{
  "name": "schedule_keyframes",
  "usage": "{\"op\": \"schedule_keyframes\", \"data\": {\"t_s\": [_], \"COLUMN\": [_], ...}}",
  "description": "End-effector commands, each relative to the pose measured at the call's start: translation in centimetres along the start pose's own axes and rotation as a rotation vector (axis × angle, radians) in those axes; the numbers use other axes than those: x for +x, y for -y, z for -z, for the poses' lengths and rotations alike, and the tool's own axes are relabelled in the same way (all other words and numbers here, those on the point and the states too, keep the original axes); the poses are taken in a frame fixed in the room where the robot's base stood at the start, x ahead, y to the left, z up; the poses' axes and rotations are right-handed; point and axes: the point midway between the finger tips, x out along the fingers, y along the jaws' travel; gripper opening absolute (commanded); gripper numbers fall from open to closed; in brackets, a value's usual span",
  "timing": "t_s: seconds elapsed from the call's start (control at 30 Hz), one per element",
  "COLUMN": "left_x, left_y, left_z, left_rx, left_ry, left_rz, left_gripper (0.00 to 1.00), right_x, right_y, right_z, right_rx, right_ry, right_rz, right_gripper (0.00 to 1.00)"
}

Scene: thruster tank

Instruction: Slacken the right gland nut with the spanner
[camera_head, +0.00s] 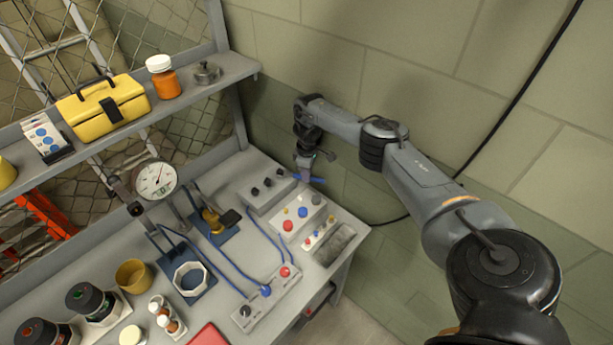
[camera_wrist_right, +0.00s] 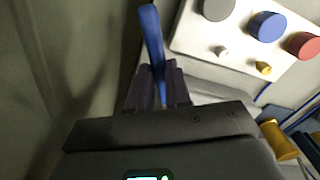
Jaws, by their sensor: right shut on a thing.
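My right gripper (camera_head: 306,165) is above the back right end of the grey bench, pointing down. It is shut on a blue bar-like tool (camera_head: 310,178), which looks like the spanner. A grey block (camera_head: 266,298) with blue cables carries a red cap (camera_head: 285,272) and a blue cap (camera_head: 265,290). I cannot tell which part is the right gland nut. My left gripper is out of view.
Beside the gripper is a white panel with coloured knobs (camera_head: 303,212), also close in the right wrist view (camera_wrist_right: 235,45). A wall lies behind.

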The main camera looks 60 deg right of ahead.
Motion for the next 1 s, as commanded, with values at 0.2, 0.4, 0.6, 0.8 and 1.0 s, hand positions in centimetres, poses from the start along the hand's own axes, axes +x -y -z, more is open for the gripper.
{"op": "schedule_keyframes", "data": {"t_s": [0.2, 0.4, 0.6, 0.8, 1.0], "left_x": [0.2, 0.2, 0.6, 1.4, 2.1], "left_y": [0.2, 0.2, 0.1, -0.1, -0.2], "left_z": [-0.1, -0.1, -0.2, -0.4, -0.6], "left_rx": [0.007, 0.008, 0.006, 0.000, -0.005], "left_ry": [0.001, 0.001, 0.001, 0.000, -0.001], "left_rz": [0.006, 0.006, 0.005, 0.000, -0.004], "left_gripper": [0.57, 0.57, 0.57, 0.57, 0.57], "right_x": [0.0, 0.0, 0.1, 0.2, 0.2], "right_y": [-0.1, -0.1, -0.3, -0.6, -0.9], "right_z": [0.0, 0.0, 0.0, 0.1, 0.1], "right_rx": [-0.013, -0.013, -0.021, -0.053, -0.088], "right_ry": [0.000, 0.000, 0.000, -0.002, -0.001], "right_rz": [0.000, 0.000, 0.000, -0.001, 0.000], "right_gripper": [0.00, 0.00, 0.00, 0.00, 0.00]}}
